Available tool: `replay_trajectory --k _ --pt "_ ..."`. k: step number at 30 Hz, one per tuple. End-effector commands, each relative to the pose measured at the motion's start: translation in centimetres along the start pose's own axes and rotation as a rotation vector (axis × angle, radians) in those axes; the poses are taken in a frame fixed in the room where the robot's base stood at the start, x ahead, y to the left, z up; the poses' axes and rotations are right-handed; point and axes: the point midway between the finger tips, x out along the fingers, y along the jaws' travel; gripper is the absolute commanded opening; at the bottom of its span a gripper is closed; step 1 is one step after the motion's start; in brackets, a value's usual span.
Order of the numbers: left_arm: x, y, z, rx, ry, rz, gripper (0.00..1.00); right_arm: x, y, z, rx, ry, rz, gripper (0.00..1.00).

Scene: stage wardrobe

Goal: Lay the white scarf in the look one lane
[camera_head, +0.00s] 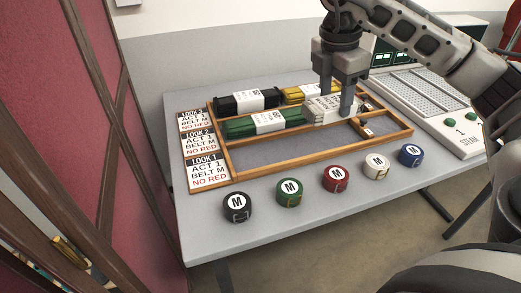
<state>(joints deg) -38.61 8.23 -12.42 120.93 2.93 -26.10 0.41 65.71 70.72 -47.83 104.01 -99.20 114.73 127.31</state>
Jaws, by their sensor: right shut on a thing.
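The white scarf (318,112), a folded bundle with a printed band, is between the fingers of my right gripper (337,101), which is shut on it. The scarf is over the right part of the middle lane, beside the green scarf; I cannot tell whether it touches the tray. The look one lane (275,158) is the front lane of the wooden tray (320,165), in line with the "LOOK 1" card (207,174). Its grey floor is bare in view. My left gripper is not in view.
The back lane holds a black scarf (235,104) and a yellow scarf (296,96); the green scarf (243,128) lies in the middle lane. Several round belts, including a red one (335,180), line the table front. A steam panel (425,100) stands right.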

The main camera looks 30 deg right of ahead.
Motion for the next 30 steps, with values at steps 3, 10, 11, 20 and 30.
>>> replay_trajectory --k 3,10,11,20,30 --pt "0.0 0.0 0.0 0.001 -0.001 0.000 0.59 0.1 0.3 -0.2 0.058 0.002 -0.008 0.27" --pt "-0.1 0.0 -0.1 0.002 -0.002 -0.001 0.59 1.7 2.6 -4.9 0.059 0.005 -0.010 0.27" --pt "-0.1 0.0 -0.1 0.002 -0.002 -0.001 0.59 1.9 3.0 -5.6 0.060 0.005 -0.010 0.27" --pt "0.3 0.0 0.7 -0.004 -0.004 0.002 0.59 6.2 5.6 -11.1 0.062 0.004 -0.012 0.27" --pt "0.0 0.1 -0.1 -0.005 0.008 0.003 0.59 8.1 6.6 -12.9 0.063 0.001 -0.010 0.27"
